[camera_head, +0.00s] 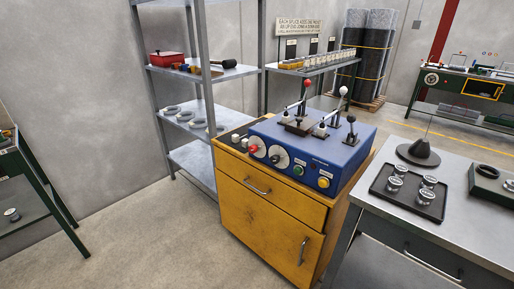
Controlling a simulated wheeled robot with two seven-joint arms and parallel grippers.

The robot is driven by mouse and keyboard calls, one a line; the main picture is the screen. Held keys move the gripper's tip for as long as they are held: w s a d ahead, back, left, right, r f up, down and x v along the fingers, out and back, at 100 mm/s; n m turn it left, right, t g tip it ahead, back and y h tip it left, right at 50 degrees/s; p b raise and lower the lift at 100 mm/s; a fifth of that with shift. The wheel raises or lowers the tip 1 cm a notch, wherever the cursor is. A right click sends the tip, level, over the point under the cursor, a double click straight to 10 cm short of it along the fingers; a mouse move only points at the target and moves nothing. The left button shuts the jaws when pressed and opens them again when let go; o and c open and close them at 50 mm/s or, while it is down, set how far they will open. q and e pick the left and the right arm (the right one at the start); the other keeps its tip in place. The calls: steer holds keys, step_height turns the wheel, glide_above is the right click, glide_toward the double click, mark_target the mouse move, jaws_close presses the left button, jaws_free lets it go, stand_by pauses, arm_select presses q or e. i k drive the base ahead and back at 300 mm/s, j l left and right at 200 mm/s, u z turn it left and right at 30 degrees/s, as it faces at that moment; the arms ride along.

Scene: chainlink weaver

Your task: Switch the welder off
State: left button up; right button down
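The blue machine (345,158), which looks like the welder, sits on top of a yellow cabinet (268,215). Its front panel has a red knob (253,149), round dials (279,157), a green button (298,170) and a yellow button (323,182). Levers stand on its top, with a red ball (307,83), a white ball (343,90) and a black ball (350,119). The panel labels are too small to read, so I cannot tell whether it is on. Neither of my grippers shows.
A metal shelf rack (208,105) stands behind the cabinet. Open floor (145,240) lies left of the cabinet.

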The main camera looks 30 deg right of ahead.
mark_target(253, 149)
steer(key=i+j+z, duration=0.1)
steer(key=i+z, duration=0.35)
steer(key=i, duration=0.55)
